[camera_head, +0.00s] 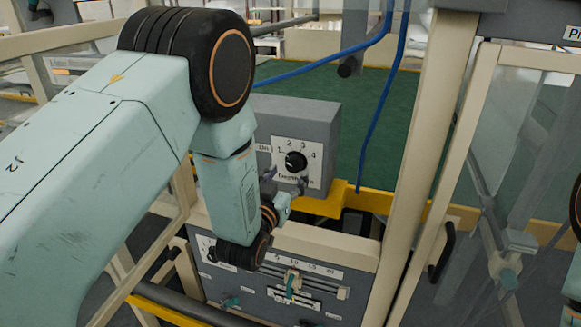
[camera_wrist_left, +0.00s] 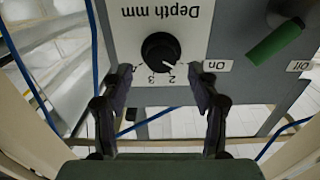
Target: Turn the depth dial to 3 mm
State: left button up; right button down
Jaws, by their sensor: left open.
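The depth dial (camera_head: 295,161) is a round black knob on a white plate with numbers, on the front of a grey box (camera_head: 305,112). The dial also shows upside down in the left wrist view (camera_wrist_left: 160,50), under the words "Depth mm". Its white mark points down and right in that view, toward the 2 or the 1; I cannot tell exactly. My left gripper (camera_head: 286,186) is just below the dial. In the left wrist view its open fingers (camera_wrist_left: 160,80) stand apart, one toward each side of the dial, empty and not visibly touching it. My right gripper is out of view.
A green lever (camera_wrist_left: 275,42) with On and Off labels sits beside the dial plate. A lower panel (camera_head: 330,245) carries sliders and scales. Blue hoses (camera_head: 372,130) hang to the right, near a beige post (camera_head: 430,130). A yellow rail (camera_head: 325,207) runs below the box.

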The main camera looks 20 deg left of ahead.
aim_at(292, 167)
pick_arm(q)
jog(key=w, duration=0.3)
jog(key=shift+f, duration=0.1)
jog(key=shift+w+a, duration=0.1)
jog(key=shift+w, duration=0.2)
jog(key=shift+s, duration=0.15)
jog(key=shift+c, duration=0.4)
jog(key=c, duration=1.1)
